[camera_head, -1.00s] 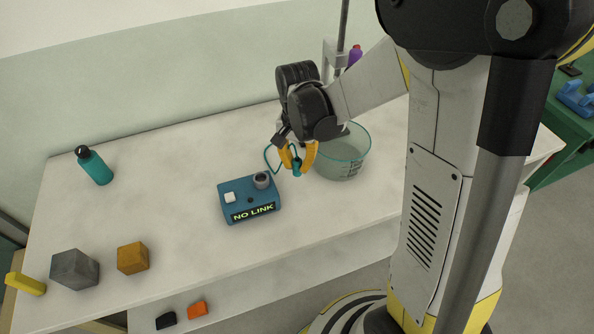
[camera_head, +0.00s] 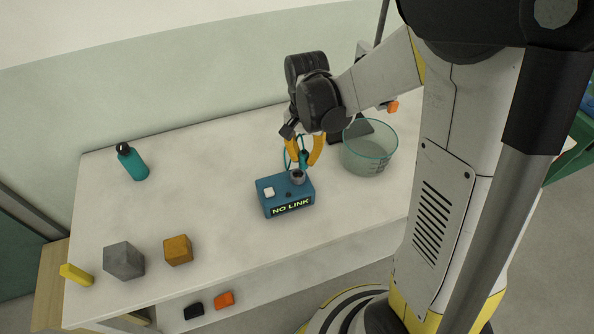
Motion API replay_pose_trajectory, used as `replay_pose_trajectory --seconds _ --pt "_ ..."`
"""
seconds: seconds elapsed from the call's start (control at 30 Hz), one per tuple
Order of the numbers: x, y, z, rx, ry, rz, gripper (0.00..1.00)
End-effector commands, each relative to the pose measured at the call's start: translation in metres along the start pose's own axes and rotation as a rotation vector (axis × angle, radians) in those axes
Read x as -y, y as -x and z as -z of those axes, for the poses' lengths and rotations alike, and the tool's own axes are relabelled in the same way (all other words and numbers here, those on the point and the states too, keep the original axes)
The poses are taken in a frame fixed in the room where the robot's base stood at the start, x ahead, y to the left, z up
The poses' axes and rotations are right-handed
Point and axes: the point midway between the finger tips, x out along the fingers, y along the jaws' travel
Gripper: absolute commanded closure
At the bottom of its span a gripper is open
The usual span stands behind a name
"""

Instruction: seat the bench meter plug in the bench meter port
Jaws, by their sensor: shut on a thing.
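The bench meter (camera_head: 286,195) is a blue box on the white bench, with its display reading NO LINK. Its port (camera_head: 298,177), a grey round socket, stands on the top at the back right. My gripper (camera_head: 305,153) has yellow fingers shut on the teal bench meter plug (camera_head: 304,160). The plug is right over the port, roughly upright. I cannot tell whether its tip touches or enters the socket. A teal cable loops beside the fingers.
A clear beaker (camera_head: 369,150) stands close to the right of my gripper. A teal bottle (camera_head: 132,161), grey block (camera_head: 124,260), orange-brown block (camera_head: 178,250) and yellow bar (camera_head: 76,274) lie left. The bench between bottle and meter is clear.

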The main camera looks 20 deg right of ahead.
Motion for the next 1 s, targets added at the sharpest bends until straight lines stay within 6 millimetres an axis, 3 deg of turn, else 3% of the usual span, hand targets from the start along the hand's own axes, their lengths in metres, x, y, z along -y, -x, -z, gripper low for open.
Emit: replay_pose_trajectory --seconds 0.1,0.27,0.47,0.83,0.87,0.9,0.93,1.0 --pt "0.012 -0.008 -0.004 0.0 0.001 0.0 1.0" --pt "0.015 -0.018 -0.005 0.0 -0.001 0.0 1.0" --pt "0.015 -0.048 -0.005 0.0 -0.001 0.0 1.0" --pt "0.014 -0.053 -0.005 0.0 -0.001 0.0 1.0" --pt "0.014 -0.053 -0.005 0.0 -0.001 0.0 0.79" --pt "0.014 -0.052 -0.005 0.0 -0.001 0.0 0.66" --pt "0.014 -0.052 -0.005 0.0 -0.001 0.0 0.6" --pt "0.014 -0.052 -0.005 0.0 -0.001 0.0 0.6"
